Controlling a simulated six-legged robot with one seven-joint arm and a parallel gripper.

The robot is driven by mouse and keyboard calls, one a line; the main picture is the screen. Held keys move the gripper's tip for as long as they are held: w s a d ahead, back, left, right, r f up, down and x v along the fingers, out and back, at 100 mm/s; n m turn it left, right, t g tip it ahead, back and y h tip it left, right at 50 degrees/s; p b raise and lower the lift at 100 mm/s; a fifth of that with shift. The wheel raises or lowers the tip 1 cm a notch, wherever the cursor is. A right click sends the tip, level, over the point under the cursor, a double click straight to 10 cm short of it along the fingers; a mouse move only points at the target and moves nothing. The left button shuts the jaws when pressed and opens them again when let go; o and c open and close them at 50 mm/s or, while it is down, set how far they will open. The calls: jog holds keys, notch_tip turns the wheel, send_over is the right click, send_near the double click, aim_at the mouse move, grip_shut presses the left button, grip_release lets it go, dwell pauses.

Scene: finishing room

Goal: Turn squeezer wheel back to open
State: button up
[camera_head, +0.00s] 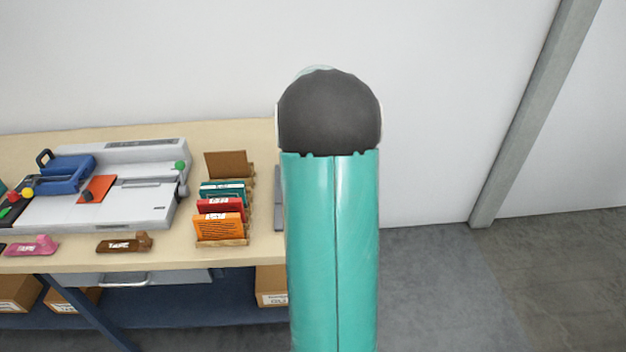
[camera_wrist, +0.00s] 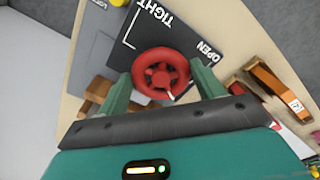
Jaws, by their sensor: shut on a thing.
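The red squeezer wheel (camera_wrist: 148,62) shows in the wrist view on a dark grey panel (camera_wrist: 122,42). White words on the panel read TIGHT beyond the wheel and OPEN to its right. A small white mark sits on the wheel's lower right edge. The two green fingers of my gripper (camera_wrist: 161,74) stand on the left and right sides of the wheel and are shut on it. In the head view my arm hides the wheel and gripper.
The wooden table (camera_head: 150,260) holds a rack of booklets (camera_head: 220,241), a grey binding machine (camera_head: 110,207), a brown tape dispenser (camera_head: 124,243) and a pink one (camera_head: 32,247). Boxes (camera_head: 272,285) sit on the shelf below. Bare floor (camera_head: 440,290) lies to the right.

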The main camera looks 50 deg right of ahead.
jog(key=n, duration=0.6)
jog(key=shift+d+r+n, duration=0.1)
jog(key=shift+d+n, duration=0.05)
jog(key=shift+n, duration=0.15)
dwell(0.4)
jog(key=o, duration=1)
notch_tip(320, 180, up, 14)
jog(key=shift+f, duration=0.15)
